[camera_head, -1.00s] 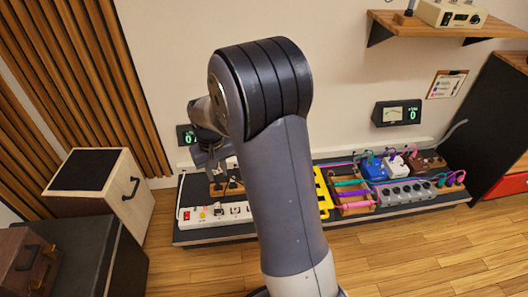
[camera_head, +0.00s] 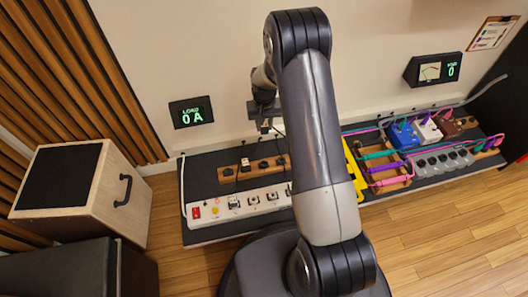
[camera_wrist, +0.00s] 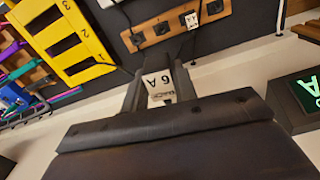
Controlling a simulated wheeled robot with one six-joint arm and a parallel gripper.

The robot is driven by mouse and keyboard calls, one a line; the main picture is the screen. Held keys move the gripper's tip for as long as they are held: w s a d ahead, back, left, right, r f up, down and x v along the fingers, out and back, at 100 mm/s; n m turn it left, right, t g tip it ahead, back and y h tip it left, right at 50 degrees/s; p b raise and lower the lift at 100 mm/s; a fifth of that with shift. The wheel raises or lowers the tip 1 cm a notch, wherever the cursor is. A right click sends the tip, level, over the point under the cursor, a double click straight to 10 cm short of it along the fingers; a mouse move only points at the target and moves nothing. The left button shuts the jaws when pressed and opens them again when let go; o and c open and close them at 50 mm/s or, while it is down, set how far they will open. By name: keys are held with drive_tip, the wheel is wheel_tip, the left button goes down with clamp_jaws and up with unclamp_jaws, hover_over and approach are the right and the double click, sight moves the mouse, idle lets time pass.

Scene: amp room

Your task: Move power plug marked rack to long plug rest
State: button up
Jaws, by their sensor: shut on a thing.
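My gripper (camera_wrist: 159,88) is shut on a white plug (camera_wrist: 160,78) that carries a "6 A" marking. A smaller dark label on it is too blurred to read. In the head view my gripper (camera_head: 267,122) hangs above the back of the dark board, and the plug is mostly hidden. The long wooden rest (camera_head: 226,175), a strip with several dark sockets, lies on the board below; it also shows in the wrist view (camera_wrist: 148,42), beyond the fingertips. One white plug (camera_head: 245,164) sits in it, with other sockets bare. The held plug appears apart from the rest.
A white power strip (camera_head: 204,222) with a red switch lies in front of the rest. A yellow numbered rack (camera_head: 355,170) stands to its right, then cable holders and pedals (camera_head: 402,135). A load display (camera_head: 191,112) on the wall reads 0 A. A wooden box speaker (camera_head: 86,190) stands left.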

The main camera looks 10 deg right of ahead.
wheel_tip(320, 180, down, 16)
drive_tip(key=w+b, duration=0.1)
drive_tip(key=b, duration=0.2)
drive_tip(key=shift+m+b, duration=0.3)
drive_tip(key=shift+b, duration=0.1)
drive_tip(key=shift+f, duration=0.1)
drive_tip(key=shift+f+b, duration=1.7)
drive_tip(key=shift+f, duration=1.7)
drive_tip(key=shift+f+b, duration=0.65)
drive_tip(key=shift+b, duration=0.05)
drive_tip(key=o, duration=1.1)
drive_tip(key=shift+c, duration=0.2)
drive_tip(key=shift+r, duration=0.1)
